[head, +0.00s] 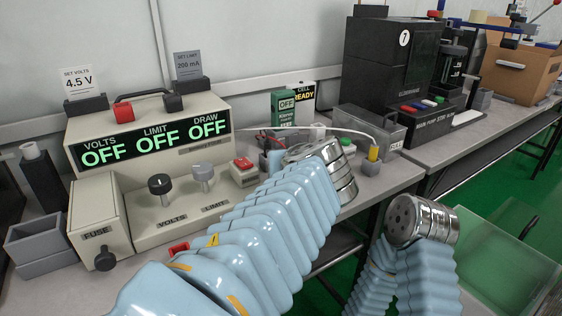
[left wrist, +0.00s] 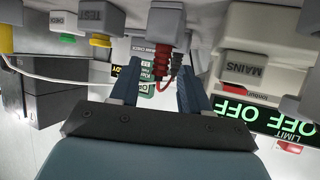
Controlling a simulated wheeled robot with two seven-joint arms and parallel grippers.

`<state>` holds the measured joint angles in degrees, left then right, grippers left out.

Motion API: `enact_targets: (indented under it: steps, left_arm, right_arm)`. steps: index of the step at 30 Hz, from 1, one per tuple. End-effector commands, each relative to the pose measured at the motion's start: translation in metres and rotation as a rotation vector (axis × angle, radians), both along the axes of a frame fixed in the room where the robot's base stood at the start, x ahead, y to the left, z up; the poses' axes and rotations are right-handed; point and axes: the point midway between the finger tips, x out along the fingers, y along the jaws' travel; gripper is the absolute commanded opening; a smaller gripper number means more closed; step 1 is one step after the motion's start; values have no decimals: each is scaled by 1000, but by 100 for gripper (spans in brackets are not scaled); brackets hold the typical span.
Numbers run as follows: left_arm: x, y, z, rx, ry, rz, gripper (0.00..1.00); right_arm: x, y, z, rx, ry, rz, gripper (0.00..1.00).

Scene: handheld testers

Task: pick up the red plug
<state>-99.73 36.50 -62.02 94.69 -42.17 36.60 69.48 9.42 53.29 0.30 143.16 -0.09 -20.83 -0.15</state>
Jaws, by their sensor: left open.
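In the left wrist view, which is upside down, a red plug (left wrist: 161,58) with a ribbed red lead sits at a grey holder (left wrist: 167,18). My left gripper (left wrist: 157,84) is open. Its two blue-grey fingers show on either side of the plug's line, apart from each other; whether they reach around it I cannot tell. In the head view my left wrist covers most of that area, and only bits of red and dark leads (head: 265,140) show beside it. My right arm ends in a silver wrist at the lower right; its gripper is not visible.
A bench supply (head: 150,140) with OFF displays stands left, and a red-switch box (head: 243,171) sits beside it. A yellow plug (head: 373,153) stands in a grey holder. A white cable (head: 345,130) arcs behind my wrist. A black machine (head: 390,60) is at the back right.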

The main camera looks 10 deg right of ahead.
Motion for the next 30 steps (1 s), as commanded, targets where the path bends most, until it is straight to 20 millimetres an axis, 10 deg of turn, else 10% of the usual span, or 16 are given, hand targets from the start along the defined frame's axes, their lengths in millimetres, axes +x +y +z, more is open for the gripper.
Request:
enact_targets:
  steps: [13, 22, 30]
  left_arm:
    - [26, -1, -12, -1, 0, -2, 46]
    - [26, -1, -12, 0, 0, -1, 0]
    - [25, -1, -12, 0, 0, -1, 0]
  right_arm:
    - [-1, 2, 6, 3, 2, 4, 43]
    - [-1, 2, 6, 3, 1, 4, 43]
    - [-1, 2, 6, 3, 1, 4, 43]
